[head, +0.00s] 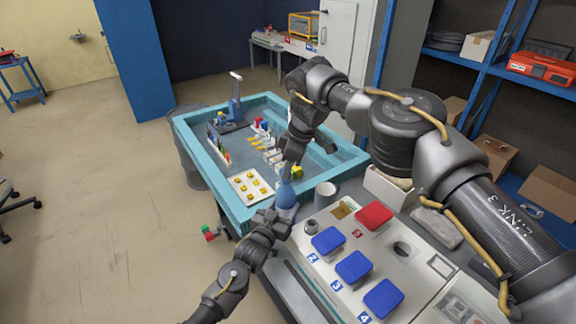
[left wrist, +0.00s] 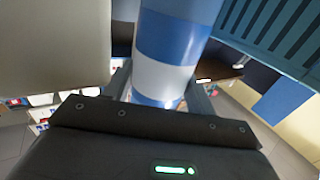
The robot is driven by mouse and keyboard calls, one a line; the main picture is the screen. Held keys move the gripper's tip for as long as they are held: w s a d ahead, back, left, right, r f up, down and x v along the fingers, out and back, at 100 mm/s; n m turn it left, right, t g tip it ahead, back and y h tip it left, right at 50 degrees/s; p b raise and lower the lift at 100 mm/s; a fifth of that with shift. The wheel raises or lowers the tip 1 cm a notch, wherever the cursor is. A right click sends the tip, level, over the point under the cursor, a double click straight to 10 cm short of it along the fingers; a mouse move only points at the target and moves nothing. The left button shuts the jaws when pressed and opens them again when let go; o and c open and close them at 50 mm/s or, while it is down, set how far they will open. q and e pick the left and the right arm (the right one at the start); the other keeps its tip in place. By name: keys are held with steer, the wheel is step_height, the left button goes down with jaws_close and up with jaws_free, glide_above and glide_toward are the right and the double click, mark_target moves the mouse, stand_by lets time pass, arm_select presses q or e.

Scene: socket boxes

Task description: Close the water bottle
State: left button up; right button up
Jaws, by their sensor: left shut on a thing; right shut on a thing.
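The water bottle (head: 286,194) stands roughly upright between the blue crate and the button panel in the head view. In the left wrist view the bottle (left wrist: 168,60) shows blue and white bands. My left gripper (head: 279,213) is shut on the bottle's lower body from the front left. My right gripper (head: 288,170) comes down from above and is shut at the bottle's top, on what seems to be the cap. The fingers hide the cap, so I cannot tell how it sits on the neck.
A light blue crate (head: 200,178) with racks and small parts stands behind and left of the bottle. A grey cup (head: 325,193) stands close to the bottle's right. A panel with blue buttons (head: 352,266) and a red button (head: 374,215) lies to the right. The floor at left is mostly clear.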

steer(key=shift+f, duration=0.6)
steer(key=shift+s+a+f+m, duration=0.15)
steer(key=shift+s+f+m, duration=0.05)
steer(key=shift+m, duration=0.7)
steer(key=m+t, duration=0.1)
steer(key=m, duration=0.2)
steer(key=m+h, duration=0.1)
steer(key=m, duration=0.2)
steer(key=shift+s+r+t, duration=0.1)
steer(key=shift+t, duration=0.3)
steer(key=m, duration=0.2)
steer(key=m+h, duration=0.1)
steer(key=m, duration=0.1)
steer(key=m+h, duration=0.1)
steer(key=m, duration=0.2)
steer(key=shift+a+r+t, duration=0.1)
steer(key=shift+a+t, duration=0.2)
steer(key=shift+t, duration=0.1)
steer(key=m+h, duration=0.1)
steer(key=m, duration=0.3)
steer(key=shift+a+m+h, duration=0.1)
steer(key=shift+m+h, duration=0.2)
steer(key=shift+m, duration=0.5)
steer(key=o, duration=0.9)
steer(key=shift+o, duration=0.2)
